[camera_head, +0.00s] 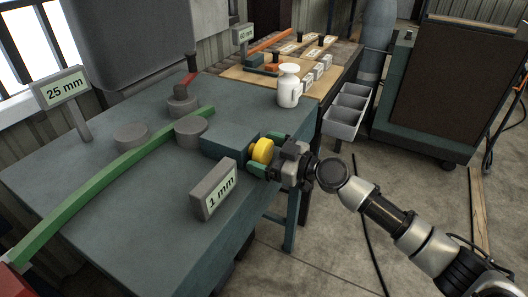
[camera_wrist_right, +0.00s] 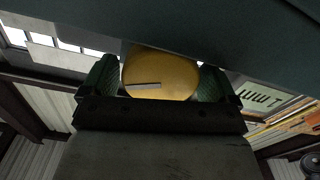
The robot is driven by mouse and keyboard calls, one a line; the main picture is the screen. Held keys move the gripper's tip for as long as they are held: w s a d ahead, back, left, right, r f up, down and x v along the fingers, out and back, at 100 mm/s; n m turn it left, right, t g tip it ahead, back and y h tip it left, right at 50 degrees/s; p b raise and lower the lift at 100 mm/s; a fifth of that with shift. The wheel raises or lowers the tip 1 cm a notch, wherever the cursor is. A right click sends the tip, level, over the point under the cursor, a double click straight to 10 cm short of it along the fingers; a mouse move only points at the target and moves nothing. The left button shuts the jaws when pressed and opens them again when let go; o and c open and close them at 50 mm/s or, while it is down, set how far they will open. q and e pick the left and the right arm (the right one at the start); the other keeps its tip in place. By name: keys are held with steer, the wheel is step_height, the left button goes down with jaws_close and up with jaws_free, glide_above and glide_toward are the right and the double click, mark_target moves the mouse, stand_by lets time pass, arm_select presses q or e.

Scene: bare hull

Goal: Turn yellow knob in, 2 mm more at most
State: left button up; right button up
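The yellow knob (camera_head: 262,150) sits on the right end of a dark blue-grey block (camera_head: 229,146) on the workbench. My right gripper (camera_head: 264,156) reaches it from the right, with one green finger pad on each side. A dark slot line shows on the knob's face, slightly tilted. A "1 mm" sign block (camera_head: 214,190) stands in front of the knob's block. My left gripper is not in view.
A long green strip (camera_head: 110,175) bends past grey round posts (camera_head: 131,137) on the bench (camera_head: 130,245). A "25 mm" sign (camera_head: 62,88) stands at left. A white bottle (camera_head: 288,88) stands behind the knob's block. Grey bins (camera_head: 346,112) hang at the right. The front bench top is clear.

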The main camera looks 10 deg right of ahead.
steer(key=c, duration=0.7)
steer(key=shift+o, duration=0.2)
steer(key=shift+f+m+b, duration=0.1)
steer(key=shift+m+b, duration=0.4)
steer(key=shift+m, duration=1.7)
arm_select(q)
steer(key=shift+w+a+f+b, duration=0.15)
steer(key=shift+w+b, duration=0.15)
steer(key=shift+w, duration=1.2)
arm_select(e)
steer(key=shift+w+m, duration=0.1)
steer(key=shift+m, duration=0.6)
steer(key=o, duration=0.9)
